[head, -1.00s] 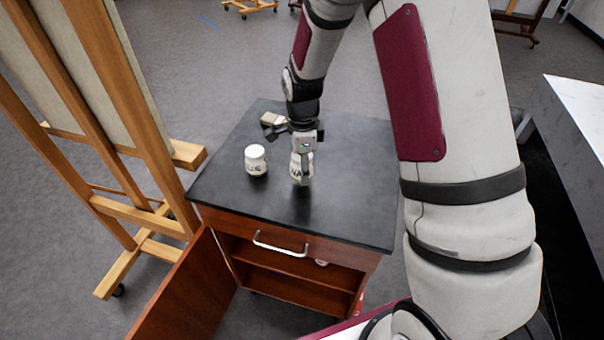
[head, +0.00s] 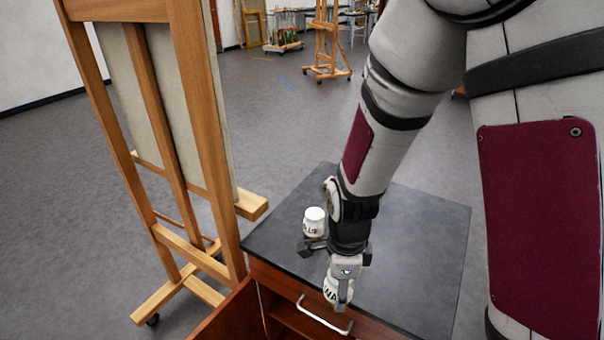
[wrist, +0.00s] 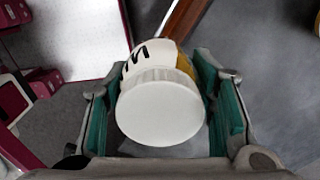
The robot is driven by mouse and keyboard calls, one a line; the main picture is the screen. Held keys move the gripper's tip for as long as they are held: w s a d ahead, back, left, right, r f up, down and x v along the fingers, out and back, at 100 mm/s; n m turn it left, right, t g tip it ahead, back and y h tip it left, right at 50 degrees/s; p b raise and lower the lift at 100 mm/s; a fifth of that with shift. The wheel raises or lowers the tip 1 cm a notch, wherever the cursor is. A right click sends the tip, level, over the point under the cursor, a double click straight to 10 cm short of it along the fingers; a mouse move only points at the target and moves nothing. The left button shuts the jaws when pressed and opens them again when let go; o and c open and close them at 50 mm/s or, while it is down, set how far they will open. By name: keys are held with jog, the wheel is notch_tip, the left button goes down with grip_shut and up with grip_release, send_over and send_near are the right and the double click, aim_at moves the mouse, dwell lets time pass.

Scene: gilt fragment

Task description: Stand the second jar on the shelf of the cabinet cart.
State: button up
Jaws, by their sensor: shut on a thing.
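My gripper (head: 341,296) is shut on a white jar (head: 332,287) with black letters, in front of the cart top's front edge in the head view. In the wrist view the jar's round white lid (wrist: 160,110) faces the camera between the two teal-padded fingers, with floor behind. Another white lettered jar (head: 314,221) stands on the dark top of the cabinet cart (head: 425,235), left of my arm. The cart's shelf space (head: 292,322) shows only partly below the drawer; the picture's bottom edge cuts off the rest.
The cart's wooden door (head: 228,318) hangs open at the left front. A drawer handle (head: 325,318) sticks out just below the held jar. A wooden easel (head: 190,130) stands close on the left. The right part of the cart top is clear.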

jog(key=w+d+n, duration=0.1)
jog(key=w+n, duration=0.1)
jog(key=n, duration=0.1)
jog(key=w+d+n, duration=0.1)
jog(key=w+n, duration=0.1)
jog(key=n, duration=0.1)
jog(key=w+n, duration=0.2)
jog(key=shift+w+d+n, duration=0.3)
jog(key=shift+d+n, duration=0.1)
jog(key=w+d+n, duration=0.1)
jog(key=w+n, duration=0.1)
jog(key=n, duration=0.1)
jog(key=w+d+n, duration=0.1)
jog(key=w+n, duration=0.1)
jog(key=n, duration=0.1)
jog(key=w+d+n, duration=0.2)
jog(key=shift+d+r+n, duration=0.1)
jog(key=shift+n, duration=0.3)
jog(key=shift+w+d+n, duration=0.55)
jog(key=shift+n, duration=0.45)
